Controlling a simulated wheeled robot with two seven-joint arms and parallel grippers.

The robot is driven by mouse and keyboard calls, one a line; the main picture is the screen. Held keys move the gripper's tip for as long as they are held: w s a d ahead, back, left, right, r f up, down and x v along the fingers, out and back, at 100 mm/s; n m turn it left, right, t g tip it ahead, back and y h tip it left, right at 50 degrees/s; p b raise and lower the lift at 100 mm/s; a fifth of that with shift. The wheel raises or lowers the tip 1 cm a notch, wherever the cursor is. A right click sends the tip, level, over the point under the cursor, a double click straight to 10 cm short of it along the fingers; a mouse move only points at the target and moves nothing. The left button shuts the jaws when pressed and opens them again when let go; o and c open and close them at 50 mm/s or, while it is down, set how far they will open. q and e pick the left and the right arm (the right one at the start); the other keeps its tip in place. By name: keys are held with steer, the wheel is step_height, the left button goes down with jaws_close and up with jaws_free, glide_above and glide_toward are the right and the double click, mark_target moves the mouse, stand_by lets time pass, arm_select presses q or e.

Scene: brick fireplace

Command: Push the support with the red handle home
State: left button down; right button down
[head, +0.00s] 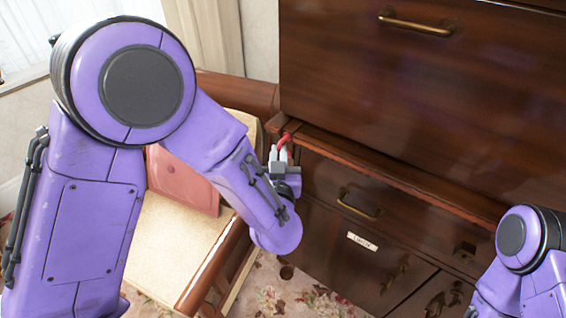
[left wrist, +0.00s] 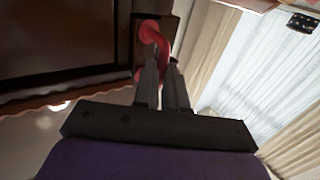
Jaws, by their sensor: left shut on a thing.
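The red handle (head: 285,139) is at the front left corner of the dark wooden cabinet, at the end of a narrow wooden support (head: 277,123). My left gripper (head: 279,152) is shut on the red handle. In the left wrist view the red handle (left wrist: 155,38) curves between and beyond the two grey fingertips (left wrist: 164,68). The support behind it is mostly hidden there by the handle and fingers. My right arm shows at the lower right of the head view, but its gripper is out of the picture.
The cabinet's drawer fronts (head: 330,180) and brass handles (head: 360,203) lie right of my left gripper. A cushioned wooden chair (head: 170,250) with a pink cushion (head: 183,182) stands close on the left. Patterned carpet (head: 300,295) shows below. Curtains (left wrist: 215,45) hang by a window.

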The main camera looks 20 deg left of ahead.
arm_select(q)
steer(key=shift+w+d, duration=0.1)
steer(key=shift+w, duration=0.2)
arm_select(e)
steer(key=shift+s+d, duration=0.15)
steer(key=shift+s, duration=0.1)
arm_select(q)
steer(key=c, duration=1.2)
jaws_free()
steer(key=shift+w+d, duration=0.1)
steer(key=shift+w, duration=0.05)
arm_select(e)
steer(key=shift+w, duration=0.1)
arm_select(q)
steer(key=b+v, duration=0.1)
steer(key=v, duration=0.9)
steer(key=shift+s, duration=0.3)
arm_select(e)
steer(key=shift+f, duration=0.6)
